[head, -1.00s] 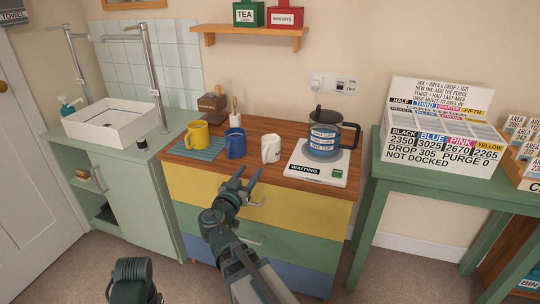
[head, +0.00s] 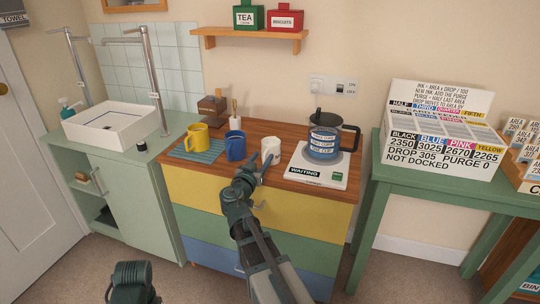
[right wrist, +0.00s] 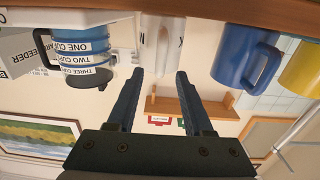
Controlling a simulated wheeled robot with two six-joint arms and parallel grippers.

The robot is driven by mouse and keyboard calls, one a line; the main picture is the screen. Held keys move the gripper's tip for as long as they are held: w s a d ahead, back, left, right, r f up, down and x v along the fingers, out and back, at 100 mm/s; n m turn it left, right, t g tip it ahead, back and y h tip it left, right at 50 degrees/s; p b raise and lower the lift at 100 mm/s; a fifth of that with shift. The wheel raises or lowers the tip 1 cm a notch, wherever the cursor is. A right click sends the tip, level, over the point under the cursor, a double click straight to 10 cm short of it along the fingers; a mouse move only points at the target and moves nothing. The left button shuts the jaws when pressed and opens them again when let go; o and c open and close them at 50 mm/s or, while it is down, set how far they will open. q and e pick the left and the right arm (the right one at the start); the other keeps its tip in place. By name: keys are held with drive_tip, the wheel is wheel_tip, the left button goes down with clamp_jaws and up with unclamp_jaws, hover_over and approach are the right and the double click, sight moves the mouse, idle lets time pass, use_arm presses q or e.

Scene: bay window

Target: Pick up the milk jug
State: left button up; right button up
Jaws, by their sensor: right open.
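The small white jug (head: 271,150), which I take for the milk jug, stands on the wooden dresser top (head: 284,185) between the blue mug and the white device. In the right wrist view, which is upside down, the white jug (right wrist: 160,45) sits beyond the gap between my fingers, with part of a dark letter on it. My right gripper (head: 253,166) is open and empty, just in front of the jug; its fingers (right wrist: 160,76) point towards it. A finger partly overlaps the jug's lower part in the head view. My left gripper is out of view.
A blue mug (head: 235,146) stands close left of the jug; a yellow mug (head: 197,138) is on a striped mat (head: 210,154). To the right, a blue-banded pot (head: 323,138) stands on a white device (head: 306,171) reading WAITING. A sink (head: 110,125) is at left.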

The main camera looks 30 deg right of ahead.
sight(264, 156)
drive_tip(key=x, duration=0.3)
drive_tip(key=shift+w, duration=0.1)
clamp_jaws()
idle(1.3)
